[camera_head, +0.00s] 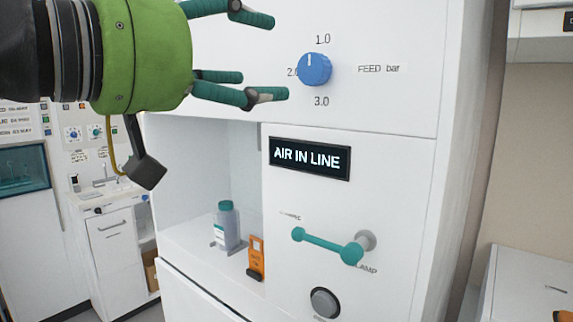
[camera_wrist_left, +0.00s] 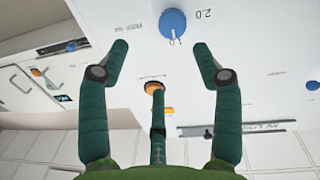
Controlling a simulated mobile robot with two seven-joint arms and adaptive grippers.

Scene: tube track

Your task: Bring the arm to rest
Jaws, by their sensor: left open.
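My left gripper (camera_head: 279,57) comes in from the upper left of the head view, with a green body and teal fingers. Its fingers are spread and empty, in front of the white cabinet (camera_head: 400,112). In the head view they are left of the blue feed knob (camera_head: 314,69), whose white mark points up. The left wrist view shows the open fingers (camera_wrist_left: 161,47) with the knob (camera_wrist_left: 173,23) between and above the tips. I cannot tell the exact gap to the panel. My right gripper is not in view.
Below the knob are a display reading "AIR IN LINE" (camera_head: 310,158), a teal lever (camera_head: 325,243) and a round dark button (camera_head: 325,302). A teal-capped bottle (camera_head: 227,228) and an orange item (camera_head: 256,258) stand in the recess. A white counter (camera_head: 108,225) is at left.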

